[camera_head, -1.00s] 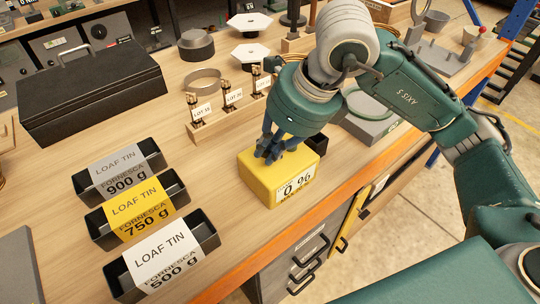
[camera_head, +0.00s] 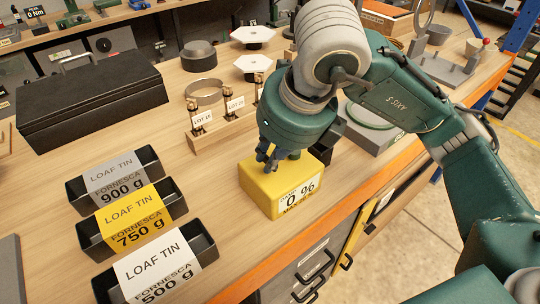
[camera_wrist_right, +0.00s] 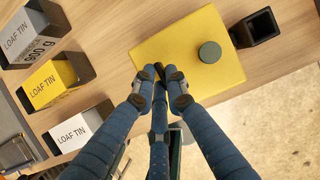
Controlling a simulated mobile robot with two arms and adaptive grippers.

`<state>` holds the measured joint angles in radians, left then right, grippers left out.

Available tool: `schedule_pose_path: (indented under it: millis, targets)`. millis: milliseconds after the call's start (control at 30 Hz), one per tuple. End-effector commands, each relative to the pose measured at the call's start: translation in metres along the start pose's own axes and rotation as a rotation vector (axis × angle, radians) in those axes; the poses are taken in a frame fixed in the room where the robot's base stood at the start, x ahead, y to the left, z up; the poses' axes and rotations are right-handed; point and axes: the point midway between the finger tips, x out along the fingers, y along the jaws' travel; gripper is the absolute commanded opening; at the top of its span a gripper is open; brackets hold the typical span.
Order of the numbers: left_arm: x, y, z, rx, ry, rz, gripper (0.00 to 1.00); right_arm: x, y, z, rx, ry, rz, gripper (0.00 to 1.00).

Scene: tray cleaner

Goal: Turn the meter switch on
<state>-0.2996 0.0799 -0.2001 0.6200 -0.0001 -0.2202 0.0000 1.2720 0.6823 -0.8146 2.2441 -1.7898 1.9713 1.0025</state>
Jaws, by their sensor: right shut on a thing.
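The yellow meter (camera_head: 262,186) is a block on the bench near its front edge; its label reads 0 %. It also shows in the right wrist view (camera_wrist_right: 205,75), with a round dark green knob (camera_wrist_right: 210,53) on its top. The knob shows in the head view (camera_head: 295,155) just right of my fingers. My right gripper (camera_head: 268,160) is over the left part of the meter's top. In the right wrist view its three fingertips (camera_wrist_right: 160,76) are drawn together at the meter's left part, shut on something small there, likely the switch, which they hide. My left gripper is not in view.
A small black box (camera_wrist_right: 254,27) stands close by. The bench's front edge (camera_head: 275,262) is near.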

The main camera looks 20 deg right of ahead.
Motion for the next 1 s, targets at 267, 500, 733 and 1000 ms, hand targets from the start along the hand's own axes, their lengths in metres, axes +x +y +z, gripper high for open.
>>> schedule_pose_path:
  millis: [267,500,733,1000]
  targets:
    - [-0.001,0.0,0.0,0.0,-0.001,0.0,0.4,-0.003,-0.001,0.004,0.006,-0.011,-0.002,0.18]
    - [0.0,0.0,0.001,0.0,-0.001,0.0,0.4,-0.001,-0.001,0.002,0.003,-0.006,-0.001,0.31]
    - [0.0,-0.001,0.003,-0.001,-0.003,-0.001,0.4,-0.008,-0.001,0.002,0.001,-0.005,0.0,0.31]
    - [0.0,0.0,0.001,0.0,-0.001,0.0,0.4,-0.059,-0.002,0.003,0.002,-0.012,-0.004,0.31]
